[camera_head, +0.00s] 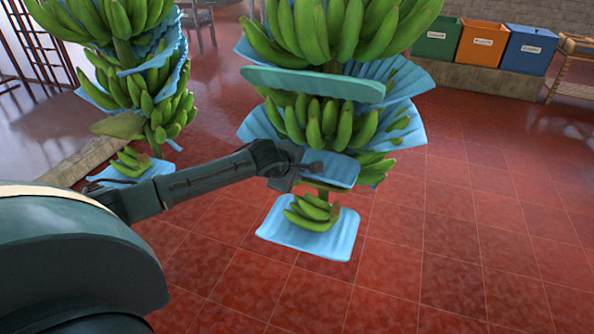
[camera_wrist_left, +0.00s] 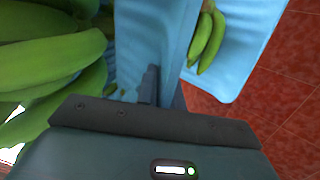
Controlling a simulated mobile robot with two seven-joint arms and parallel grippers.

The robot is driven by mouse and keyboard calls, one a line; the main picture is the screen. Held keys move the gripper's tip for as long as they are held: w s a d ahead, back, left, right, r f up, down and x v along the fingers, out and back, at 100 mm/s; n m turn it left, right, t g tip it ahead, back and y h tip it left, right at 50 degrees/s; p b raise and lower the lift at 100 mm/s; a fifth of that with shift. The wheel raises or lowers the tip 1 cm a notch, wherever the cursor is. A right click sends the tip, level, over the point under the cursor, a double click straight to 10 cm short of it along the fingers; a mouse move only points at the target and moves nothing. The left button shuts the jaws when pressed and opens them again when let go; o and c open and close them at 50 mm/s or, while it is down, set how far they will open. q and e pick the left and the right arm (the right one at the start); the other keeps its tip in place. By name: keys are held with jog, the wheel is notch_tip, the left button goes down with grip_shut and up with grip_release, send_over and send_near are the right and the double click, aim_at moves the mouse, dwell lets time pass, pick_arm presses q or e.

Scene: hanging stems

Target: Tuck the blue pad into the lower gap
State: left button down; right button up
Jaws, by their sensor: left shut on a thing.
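My left gripper (camera_head: 314,168) is shut on the blue pad (camera_head: 340,172), beside the lower part of the near hanging banana stem (camera_head: 312,120). The pad sits level below the middle bananas and above the small bottom bunch (camera_head: 312,212); the gap there is partly hidden by my gripper and the pad. In the left wrist view the pad (camera_wrist_left: 135,35) runs away from the dark finger (camera_wrist_left: 150,85), with green bananas (camera_wrist_left: 50,60) close on the left. I cannot tell how far the pad is inside the gap. My right gripper is not in view.
A wider light blue sheet (camera_head: 283,232) lies under the bottom bunch. A teal pad (camera_head: 312,84) and pleated blue sheets (camera_head: 408,125) sit higher on the stem. A second stem (camera_head: 140,85) hangs at left. Bins (camera_head: 482,43) stand at back right. Red tiled floor is clear.

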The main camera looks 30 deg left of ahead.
pick_arm(q)
jog(key=shift+f, duration=0.1)
jog(key=c, duration=1.5)
grip_release()
jog(key=shift+o, duration=0.2)
jog(key=a+v, duration=0.1)
jog(key=v, duration=1.2)
jog(key=shift+d, duration=0.45)
jog(key=shift+d, duration=0.1)
